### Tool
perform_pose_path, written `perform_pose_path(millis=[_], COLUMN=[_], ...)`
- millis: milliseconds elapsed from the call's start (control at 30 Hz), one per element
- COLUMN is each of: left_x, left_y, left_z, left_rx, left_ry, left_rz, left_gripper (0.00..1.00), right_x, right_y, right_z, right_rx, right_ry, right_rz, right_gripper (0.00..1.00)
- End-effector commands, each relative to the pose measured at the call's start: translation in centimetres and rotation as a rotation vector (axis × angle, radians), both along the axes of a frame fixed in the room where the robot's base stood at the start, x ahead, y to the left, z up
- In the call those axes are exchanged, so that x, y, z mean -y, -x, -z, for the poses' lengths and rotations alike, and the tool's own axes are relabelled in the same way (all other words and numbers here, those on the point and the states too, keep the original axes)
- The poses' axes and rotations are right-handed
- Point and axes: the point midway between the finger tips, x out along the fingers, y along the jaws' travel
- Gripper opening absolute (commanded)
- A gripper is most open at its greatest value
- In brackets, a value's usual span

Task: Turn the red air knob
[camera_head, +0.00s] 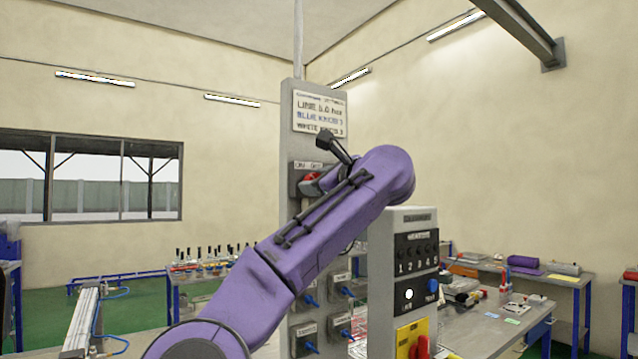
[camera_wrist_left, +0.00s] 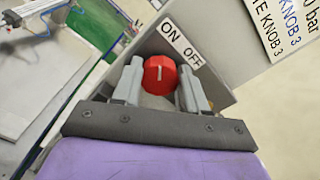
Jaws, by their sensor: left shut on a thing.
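The red air knob (camera_wrist_left: 159,74) sits on a grey box under an ON/OFF label (camera_wrist_left: 181,46) in the left wrist view. A pale mark runs nearly upright across its face in that picture. In the head view the knob (camera_head: 311,178) shows partly, on the tall grey panel (camera_head: 287,130). My left gripper (camera_wrist_left: 161,90) is shut on the knob, one grey finger on each side. In the head view my purple left arm covers much of the panel and hides most of the gripper. My right gripper is not in view.
A sign (camera_head: 320,114) with line text hangs above the knob. Several blue knobs (camera_head: 312,300) sit low on the panel. A control box (camera_head: 405,235) with a blue knob and a red handle on yellow stands close at right. Worktables stand on both sides.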

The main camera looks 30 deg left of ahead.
Motion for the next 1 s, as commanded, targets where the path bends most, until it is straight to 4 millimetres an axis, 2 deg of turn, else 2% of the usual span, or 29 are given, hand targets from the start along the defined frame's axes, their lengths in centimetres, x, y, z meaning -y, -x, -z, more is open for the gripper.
perform_pose_path(millis=[33, 567, 600, 667, 700, 1000], left_x=[0.06, 0.06, 0.06, 0.06, 0.05, 0.39], left_y=[-0.16, -0.16, -0.16, -0.15, -0.13, 0.06], left_z=[0.44, 0.42, 0.42, 0.39, 0.34, 0.22], left_rx=[0.005, 0.028, 0.028, 0.028, 0.028, 0.03], left_ry=[0.012, 0.022, 0.022, 0.022, 0.021, 0.015], left_rz=[0.002, 0.002, 0.002, 0.002, 0.002, 0.002], left_gripper=[0.12, 0.12, 0.46, 0.65, 0.68, 0.68], right_x=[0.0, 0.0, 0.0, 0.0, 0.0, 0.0], right_y=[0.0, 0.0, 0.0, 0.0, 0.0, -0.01], right_z=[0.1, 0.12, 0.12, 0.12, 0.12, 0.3], right_rx=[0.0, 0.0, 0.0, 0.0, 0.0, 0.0], right_ry=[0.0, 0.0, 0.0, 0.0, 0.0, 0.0], right_rz=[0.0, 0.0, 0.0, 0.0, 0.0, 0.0], right_gripper=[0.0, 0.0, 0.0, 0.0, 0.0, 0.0])
